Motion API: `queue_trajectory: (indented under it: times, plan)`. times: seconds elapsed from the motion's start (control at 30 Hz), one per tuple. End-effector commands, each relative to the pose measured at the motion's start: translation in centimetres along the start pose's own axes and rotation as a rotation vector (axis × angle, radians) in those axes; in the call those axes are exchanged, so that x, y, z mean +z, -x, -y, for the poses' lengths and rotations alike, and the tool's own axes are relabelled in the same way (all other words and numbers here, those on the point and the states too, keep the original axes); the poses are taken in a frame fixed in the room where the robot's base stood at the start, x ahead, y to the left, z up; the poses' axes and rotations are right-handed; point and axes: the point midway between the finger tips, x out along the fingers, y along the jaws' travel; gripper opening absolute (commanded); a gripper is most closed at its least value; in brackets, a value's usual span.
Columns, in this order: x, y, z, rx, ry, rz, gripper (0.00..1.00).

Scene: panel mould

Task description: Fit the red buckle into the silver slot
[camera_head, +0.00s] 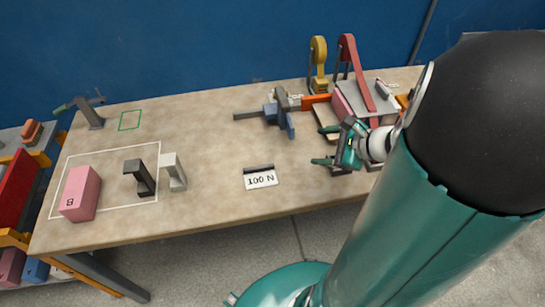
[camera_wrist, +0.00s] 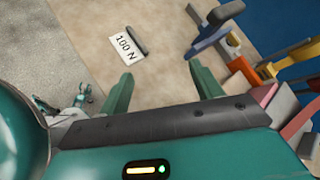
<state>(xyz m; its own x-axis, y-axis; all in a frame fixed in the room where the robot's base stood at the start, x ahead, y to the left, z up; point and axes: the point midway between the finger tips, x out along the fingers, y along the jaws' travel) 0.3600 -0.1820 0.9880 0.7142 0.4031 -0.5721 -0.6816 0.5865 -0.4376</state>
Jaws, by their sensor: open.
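My gripper (camera_head: 324,146) is open, its teal fingers spread at the right part of the table. In the wrist view nothing shows between its fingertips (camera_wrist: 161,72). A long red piece (camera_head: 357,70), perhaps the red buckle, leans from a tall rounded top down across a silver-grey block (camera_head: 385,94) at the back right. My gripper is in front of this assembly and apart from the red piece's top. A red bar also shows at the right edge of the wrist view (camera_wrist: 300,118). The slot itself cannot be made out; my wrist hides part of the assembly.
A yellow upright (camera_head: 318,60) and a blue-grey clamp (camera_head: 279,108) stand left of the assembly. A "100 N" card (camera_head: 261,180) lies at the front. A pink block (camera_head: 81,193) and black and grey brackets stand at left. The table's middle is clear.

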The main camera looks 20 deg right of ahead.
Motion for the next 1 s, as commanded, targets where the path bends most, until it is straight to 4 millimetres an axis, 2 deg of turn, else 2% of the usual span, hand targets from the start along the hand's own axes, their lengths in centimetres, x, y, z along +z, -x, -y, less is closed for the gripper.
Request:
queue_trajectory:
  times: [0.03,0.1,0.2,0.33,0.5,0.6,0.7,0.83,1.0]
  plan:
    - [3.0,-0.7,-1.1,0.087,0.158,-0.002,0.65]
    - [6.1,-1.2,-3.0,0.202,0.366,-0.011,0.65]
    - [9.7,-1.2,-5.6,0.346,0.671,-0.03,0.65]
    - [13.2,-0.3,-8.3,0.495,1.076,-0.062,0.65]
    - [16.9,1.9,-10.3,0.615,1.604,-0.13,0.65]
    - [18.5,3.2,-10.6,0.642,1.859,-0.179,0.65]
    - [19.6,4.2,-10.5,0.648,2.028,-0.22,0.65]
    - [20.1,4.7,-10.4,0.652,2.113,-0.247,0.65]
    - [20.1,4.7,-10.3,0.654,2.115,-0.249,0.65]
